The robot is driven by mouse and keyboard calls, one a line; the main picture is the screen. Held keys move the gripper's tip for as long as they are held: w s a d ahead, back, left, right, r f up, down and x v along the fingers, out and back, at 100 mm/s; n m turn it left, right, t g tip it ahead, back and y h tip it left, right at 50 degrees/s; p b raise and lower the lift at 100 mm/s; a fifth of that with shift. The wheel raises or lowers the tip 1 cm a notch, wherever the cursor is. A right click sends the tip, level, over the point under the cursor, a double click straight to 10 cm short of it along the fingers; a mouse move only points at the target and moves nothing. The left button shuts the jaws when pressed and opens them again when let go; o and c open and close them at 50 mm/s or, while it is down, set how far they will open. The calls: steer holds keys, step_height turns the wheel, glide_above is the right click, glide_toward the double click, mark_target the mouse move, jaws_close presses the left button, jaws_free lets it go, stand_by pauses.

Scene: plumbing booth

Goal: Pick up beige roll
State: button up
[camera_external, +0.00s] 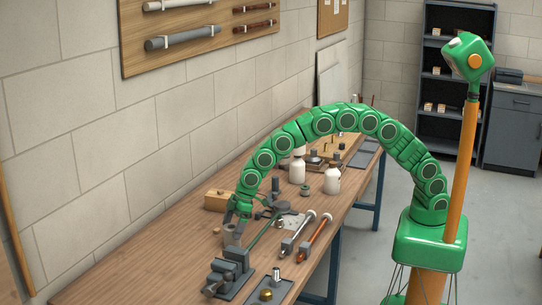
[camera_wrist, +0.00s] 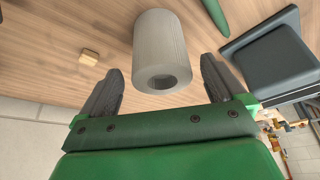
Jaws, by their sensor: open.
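The beige roll, a grey-beige ribbed cylinder (camera_wrist: 160,38) with a hole in its end, is between the finger lines in the wrist view, with its open end facing me. In the external view the roll (camera_external: 229,237) is on the wooden bench just below my gripper (camera_external: 237,212). In the wrist view my gripper (camera_wrist: 161,68) is open, with one dark finger on each side of the roll's near end. Gaps show between the roll and both fingers. The roll's far end meets the bench top.
A dark grey vise (camera_external: 232,264) stands close in front of the roll; its flat part (camera_wrist: 268,62) is at the right in the wrist view. A green rod (camera_external: 263,232) lies beside it. A small wooden piece (camera_wrist: 89,57) is to the left. White bottles (camera_external: 332,181) stand farther back.

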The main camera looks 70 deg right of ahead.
mark_target(230, 234)
steer(key=shift+x, duration=1.75)
steer(key=shift+c, duration=0.5)
steer(key=c, duration=1)
steer(key=shift+r, duration=1.45)
steer(key=shift+s+d+r, duration=0.2)
steer(key=shift+s+r, duration=0.2)
steer(key=shift+r, duration=0.2)
steer(key=shift+s+d+r, duration=1.25)
steer(key=shift+s+r, duration=0.25)
steer(key=shift+s, duration=0.35)
steer(key=shift+s+d+r, duration=1.2)
steer(key=shift+s+r, duration=0.3)
steer(key=shift+s, duration=0.35)
steer(key=shift+s+d+r, duration=1.25)
steer(key=shift+s+r, duration=0.25)
steer(key=shift+s, duration=0.3)
